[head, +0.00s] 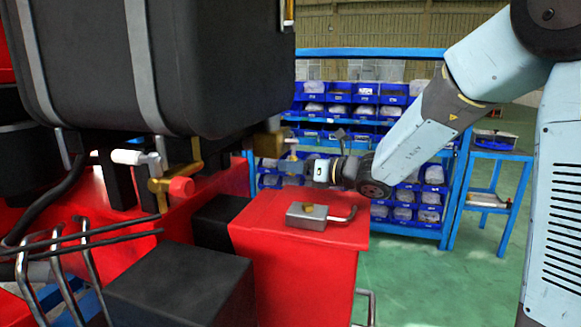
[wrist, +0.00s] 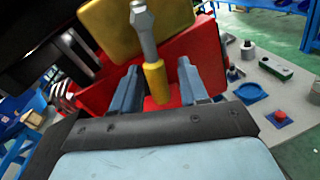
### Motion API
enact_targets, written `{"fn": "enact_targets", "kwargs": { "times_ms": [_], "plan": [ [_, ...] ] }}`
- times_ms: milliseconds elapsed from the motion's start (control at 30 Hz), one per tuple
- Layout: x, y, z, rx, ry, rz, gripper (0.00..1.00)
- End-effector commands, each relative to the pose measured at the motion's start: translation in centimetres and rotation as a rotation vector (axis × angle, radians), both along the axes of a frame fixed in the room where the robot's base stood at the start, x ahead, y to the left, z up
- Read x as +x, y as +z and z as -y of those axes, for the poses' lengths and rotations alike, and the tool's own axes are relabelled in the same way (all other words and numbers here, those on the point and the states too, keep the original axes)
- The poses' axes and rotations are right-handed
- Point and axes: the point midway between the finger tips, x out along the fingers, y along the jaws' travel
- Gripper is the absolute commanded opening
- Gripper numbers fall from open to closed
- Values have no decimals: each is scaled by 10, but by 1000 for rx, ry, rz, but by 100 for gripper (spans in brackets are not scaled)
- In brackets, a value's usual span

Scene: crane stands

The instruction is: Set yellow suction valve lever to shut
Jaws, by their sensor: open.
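The yellow suction valve lever shows in the wrist view as a grey metal shank with a yellow grip (wrist: 155,80). Its grip lies between the two fingers of my gripper (wrist: 159,70), which are open and apart. I see a gap on each side of the grip. Behind the shank is a yellow block (wrist: 118,24), with red bodywork around it. In the head view my gripper (head: 282,164) reaches left beside a dull brass block (head: 267,145), under the black tank. The lever's grip cannot be made out there.
The black tank (head: 215,70) hangs over the work area. A red box (head: 295,260) carrying a grey block with a bent handle (head: 310,215) stands below my gripper. Blue bin shelves (head: 365,95) are behind.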

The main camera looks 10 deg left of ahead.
Motion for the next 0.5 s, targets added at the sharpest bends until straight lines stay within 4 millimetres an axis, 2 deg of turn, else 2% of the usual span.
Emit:
{"fn": "enact_targets", "kwargs": {
  "times_ms": [167,500],
  "plan": [
    [-8,1,21,-1,-3,0,44],
    [-31,4,84,0,-4,1,44]
  ]
}}
